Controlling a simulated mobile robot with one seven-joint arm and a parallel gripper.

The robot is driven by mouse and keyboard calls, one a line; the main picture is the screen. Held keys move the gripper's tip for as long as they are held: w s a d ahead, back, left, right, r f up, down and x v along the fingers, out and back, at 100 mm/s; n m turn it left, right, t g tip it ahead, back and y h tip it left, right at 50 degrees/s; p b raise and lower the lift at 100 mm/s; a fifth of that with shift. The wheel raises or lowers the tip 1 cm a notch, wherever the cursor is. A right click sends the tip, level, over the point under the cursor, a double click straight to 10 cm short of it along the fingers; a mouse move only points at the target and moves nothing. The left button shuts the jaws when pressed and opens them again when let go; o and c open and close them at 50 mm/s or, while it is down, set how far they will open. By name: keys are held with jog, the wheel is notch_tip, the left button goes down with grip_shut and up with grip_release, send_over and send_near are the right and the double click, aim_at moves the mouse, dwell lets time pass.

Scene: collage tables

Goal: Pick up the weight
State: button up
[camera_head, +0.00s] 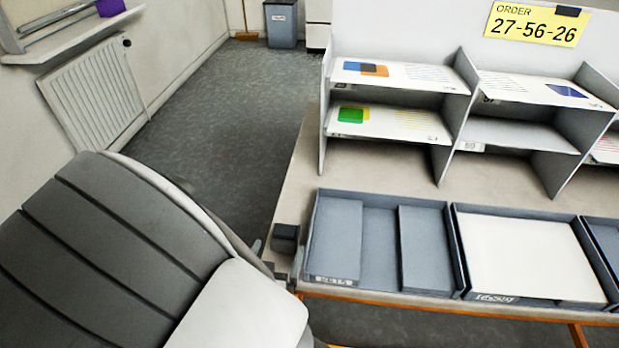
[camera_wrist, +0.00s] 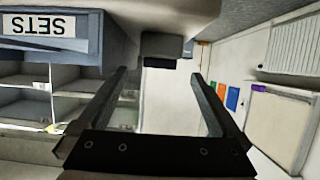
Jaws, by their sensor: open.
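The weight appears to be a small dark grey block (camera_head: 286,236) on the table's left front corner, left of the trays. In the wrist view, which is upside down, the block (camera_wrist: 162,47) shows grey with a darker face, ahead of my gripper (camera_wrist: 160,74) and roughly centred between its two fingers. The fingers are spread apart with nothing between them. In the head view my arm hides most of the gripper. The gap between fingertips and block is hard to judge.
A grey tray labelled SETS (camera_head: 316,278) stands close right of the block; its label also shows in the wrist view (camera_wrist: 46,27). A tray of white paper (camera_head: 520,250) is farther right. A sorting shelf (camera_head: 395,110) with printed sheets stands behind. Open floor (camera_head: 215,125) lies left.

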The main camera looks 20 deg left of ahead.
aim_at(283, 237)
jog(key=b+x, duration=0.1)
jog(key=x, duration=0.6)
jog(key=shift+w+f, duration=0.15)
jog(key=shift+w, duration=0.25)
grip_shut()
